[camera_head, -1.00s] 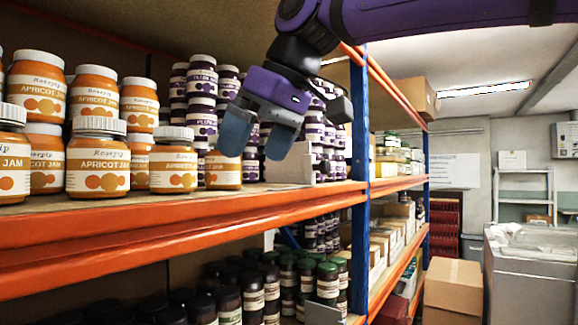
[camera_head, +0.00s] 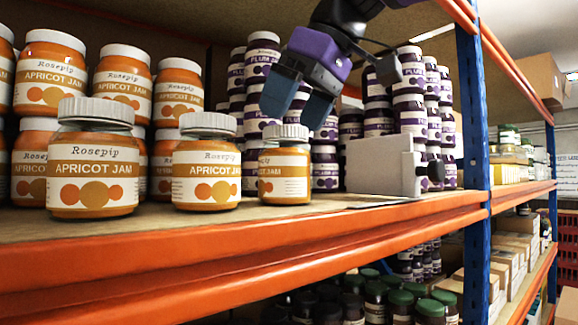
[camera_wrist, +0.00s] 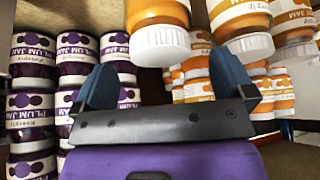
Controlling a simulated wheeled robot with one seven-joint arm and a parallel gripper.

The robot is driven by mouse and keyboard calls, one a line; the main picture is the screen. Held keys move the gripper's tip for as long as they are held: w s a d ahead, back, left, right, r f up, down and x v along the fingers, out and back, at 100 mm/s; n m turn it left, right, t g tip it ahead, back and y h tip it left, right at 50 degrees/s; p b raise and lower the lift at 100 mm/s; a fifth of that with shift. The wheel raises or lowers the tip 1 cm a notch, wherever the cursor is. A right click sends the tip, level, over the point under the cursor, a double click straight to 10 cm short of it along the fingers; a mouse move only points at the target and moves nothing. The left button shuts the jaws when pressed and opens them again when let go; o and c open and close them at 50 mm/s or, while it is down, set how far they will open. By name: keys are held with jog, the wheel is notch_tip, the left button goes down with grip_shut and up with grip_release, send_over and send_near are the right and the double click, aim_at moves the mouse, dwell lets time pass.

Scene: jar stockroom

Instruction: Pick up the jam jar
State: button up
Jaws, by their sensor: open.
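Apricot jam jars with orange contents and white lids stand on the upper shelf in the head view. Three are at the front: a large left jar (camera_head: 92,165), a middle jar (camera_head: 207,175) and a smaller right jar (camera_head: 284,170). My gripper (camera_head: 298,103) is open and empty, its blue fingers pointing down above and apart from the right jar. In the wrist view, my gripper's fingers (camera_wrist: 168,80) are spread with nothing between them. An apricot jar (camera_wrist: 158,14) appears there upside down beyond the fingers. I cannot tell which front jar it is.
Stacked apricot jars (camera_head: 125,75) stand behind the front ones. Stacked plum jam jars (camera_head: 410,105) fill the shelf's back right. A pale block with a black knob (camera_head: 380,165) stands right of the front jars. A blue upright (camera_head: 473,150) and orange beam (camera_head: 250,235) bound the shelf.

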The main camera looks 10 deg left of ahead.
aim_at(280, 142)
jog(key=shift+x, duration=2.65)
jog(key=c, duration=1.3)
jog(key=shift+r, duration=0.1)
jog(key=shift+r, duration=1.3)
jog(key=s+d+r, duration=0.1)
jog(key=s+d, duration=0.1)
jog(key=s, duration=0.5)
jog(key=s+d+r, duration=0.1)
jog(key=s+d, duration=0.2)
jog(key=s, duration=0.5)
jog(key=shift+s+d+r, duration=0.1)
jog(key=shift+r, duration=0.05)
